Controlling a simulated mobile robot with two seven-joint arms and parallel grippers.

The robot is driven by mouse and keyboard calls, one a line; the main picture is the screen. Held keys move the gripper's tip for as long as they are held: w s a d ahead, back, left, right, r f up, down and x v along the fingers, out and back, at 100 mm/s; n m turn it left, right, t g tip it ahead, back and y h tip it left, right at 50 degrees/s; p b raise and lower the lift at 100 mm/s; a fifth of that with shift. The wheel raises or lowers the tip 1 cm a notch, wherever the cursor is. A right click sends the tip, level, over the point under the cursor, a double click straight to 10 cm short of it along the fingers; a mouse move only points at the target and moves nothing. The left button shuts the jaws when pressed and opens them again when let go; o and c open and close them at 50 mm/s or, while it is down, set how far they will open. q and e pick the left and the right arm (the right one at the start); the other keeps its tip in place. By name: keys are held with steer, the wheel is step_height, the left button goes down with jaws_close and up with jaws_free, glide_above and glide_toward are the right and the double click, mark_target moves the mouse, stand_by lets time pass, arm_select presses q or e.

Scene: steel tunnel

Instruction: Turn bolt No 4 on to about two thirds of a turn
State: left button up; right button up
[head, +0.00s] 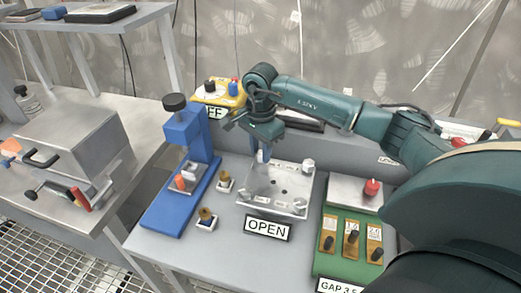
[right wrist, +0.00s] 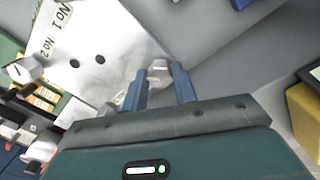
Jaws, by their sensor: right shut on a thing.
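A pale metal plate (head: 272,190) lies on the grey bench, with a silver bolt at the back right (head: 308,166) and another at the front right (head: 300,205). My right gripper (head: 262,154) points down at the plate's back left corner. In the right wrist view its two blue fingers (right wrist: 160,88) are shut on a silver bolt head (right wrist: 158,70). The labels No 1 and No 2 show on the plate (right wrist: 95,45) in that view. The held bolt's own label is hidden, so its number cannot be read. My left gripper is out of view.
An OPEN sign (head: 267,228) stands in front of the plate. A blue press (head: 184,140) is to the left. A green panel (head: 345,262) with tan tags and a red knob (head: 371,187) are to the right. A yellow box (head: 222,92) stands behind.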

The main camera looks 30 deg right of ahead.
steer(key=m, duration=0.5)
steer(key=shift+m+b, duration=0.3)
steer(key=shift+b, duration=0.05)
steer(key=m, duration=1)
steer(key=shift+m, duration=2.5)
steer(key=o, duration=1)
